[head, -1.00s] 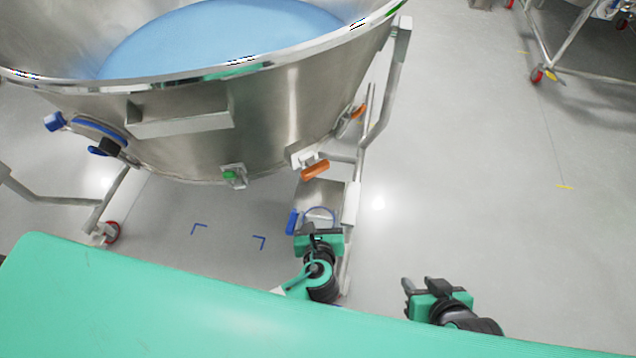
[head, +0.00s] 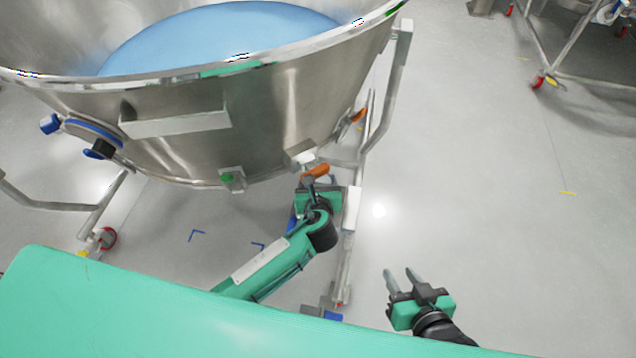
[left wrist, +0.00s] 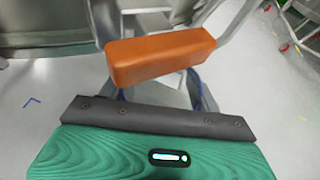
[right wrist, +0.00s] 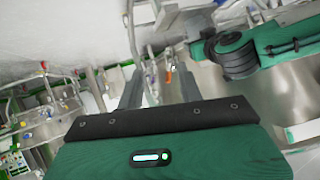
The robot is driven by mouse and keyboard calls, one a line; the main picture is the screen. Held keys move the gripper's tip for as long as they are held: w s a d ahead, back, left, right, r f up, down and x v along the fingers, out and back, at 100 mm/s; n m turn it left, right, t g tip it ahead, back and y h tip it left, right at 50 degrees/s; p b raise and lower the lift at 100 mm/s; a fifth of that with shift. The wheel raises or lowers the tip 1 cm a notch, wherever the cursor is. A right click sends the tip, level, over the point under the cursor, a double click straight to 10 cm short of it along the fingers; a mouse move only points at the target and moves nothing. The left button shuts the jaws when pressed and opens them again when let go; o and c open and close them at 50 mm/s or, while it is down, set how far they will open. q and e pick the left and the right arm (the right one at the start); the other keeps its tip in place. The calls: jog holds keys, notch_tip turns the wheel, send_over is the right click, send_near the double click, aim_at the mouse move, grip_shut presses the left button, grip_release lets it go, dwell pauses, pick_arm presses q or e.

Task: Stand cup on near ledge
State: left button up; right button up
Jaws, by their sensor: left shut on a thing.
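My left gripper (head: 314,188) is up under the steel bowl's rim side, at the orange handle (head: 316,171). In the left wrist view the orange handle (left wrist: 160,55) lies across the front of the gripper and hides its fingers; it appears shut on this handle. My right gripper (head: 404,278) is open and empty over bare floor, its two fingers apart; they also show in the right wrist view (right wrist: 160,90). A rectangular metal ledge (head: 178,124) juts from the near side of the bowl. I cannot make out a cup in any view.
The large steel bowl (head: 270,120) with a blue inside stands on a wheeled frame. Its leg (head: 352,210) is close right of my left gripper. A valve (head: 100,148) and a green-marked latch (head: 231,179) stick out below.

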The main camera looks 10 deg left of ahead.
pick_arm(q)
jog(key=o, duration=1.1)
jog(key=shift+f, duration=0.1)
jog(key=shift+c, duration=0.2)
